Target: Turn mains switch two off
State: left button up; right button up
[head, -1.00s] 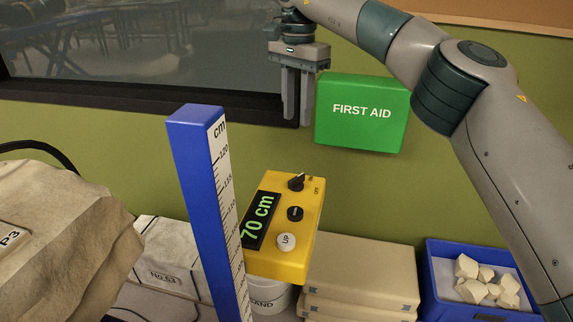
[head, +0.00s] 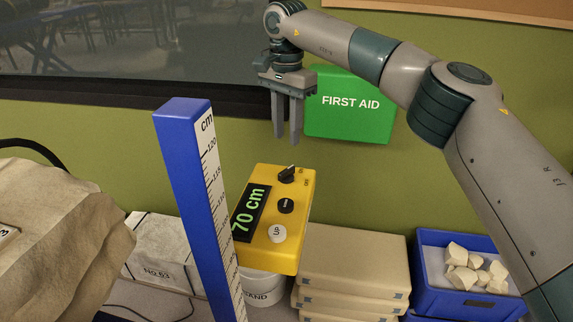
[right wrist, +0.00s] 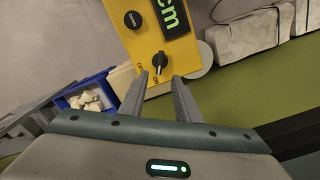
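A yellow control box (head: 286,250) with a green "70 cm" readout (head: 249,208) stands behind the blue post. A black rotary switch (head: 287,175) sits at its top end beside small ON and OFF labels. It also shows in the right wrist view (right wrist: 160,62); I cannot tell which label it points to. Below it are a black knob (head: 286,206) and a white UP button (head: 277,234). No label reading "two" is legible. My right gripper (head: 287,141) is open and empty, pointing down just above the rotary switch, apart from it. My left gripper is not in view.
A blue centimetre post (head: 185,180) rises close left of the box. A green first aid box (head: 350,120) is on the wall behind my right gripper. Stacked beige slabs (head: 355,262) and a blue crate (head: 470,302) of pale chunks stand right.

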aim_at(287, 170)
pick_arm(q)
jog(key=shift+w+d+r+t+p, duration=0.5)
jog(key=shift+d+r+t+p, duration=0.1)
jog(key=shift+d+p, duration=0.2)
pick_arm(e)
notch_tip(287, 170, down, 10)
jog(key=shift+f, duration=0.2)
jog(key=shift+c, duration=0.6)
grip_shut()
